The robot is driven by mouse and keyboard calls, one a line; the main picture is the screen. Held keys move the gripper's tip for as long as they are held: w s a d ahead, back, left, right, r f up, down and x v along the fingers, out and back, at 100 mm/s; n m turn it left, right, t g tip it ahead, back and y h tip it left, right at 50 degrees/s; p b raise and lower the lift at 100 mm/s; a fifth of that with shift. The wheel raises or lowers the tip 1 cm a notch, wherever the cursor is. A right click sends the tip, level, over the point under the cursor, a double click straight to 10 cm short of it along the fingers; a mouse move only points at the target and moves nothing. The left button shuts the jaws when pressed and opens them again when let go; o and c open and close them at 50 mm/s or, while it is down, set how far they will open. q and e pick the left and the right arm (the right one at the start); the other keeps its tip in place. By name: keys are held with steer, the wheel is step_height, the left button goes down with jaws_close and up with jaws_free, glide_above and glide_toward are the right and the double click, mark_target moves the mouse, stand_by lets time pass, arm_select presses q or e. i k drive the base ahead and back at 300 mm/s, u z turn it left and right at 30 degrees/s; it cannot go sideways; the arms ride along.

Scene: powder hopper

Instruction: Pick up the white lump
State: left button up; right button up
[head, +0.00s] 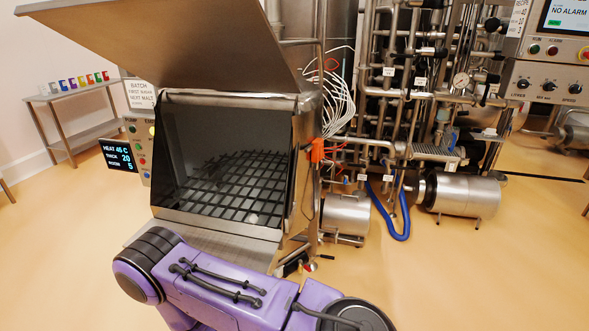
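A small white lump (253,218) sits on the black grate inside the open hopper (222,232), near the front right of the grate. It looks small and pale, and its exact shape is hard to tell. The hopper's wide metal lid (180,40) is raised above the opening. A purple link of my own arm lies across the bottom, in front of the hopper. Neither of my grippers shows in the head view.
A control box with a lit display (118,155) is at the hopper's left. Pipes and a steel motor (462,195) stand to the right, with a blue hose (404,222) on the floor. A side table (75,92) holds several coloured scoops. Open floor lies at lower right.

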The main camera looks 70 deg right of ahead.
mark_target(253, 219)
steer(key=u, duration=0.05)
steer(key=i, duration=1.1)
steer(key=z, duration=1.5)
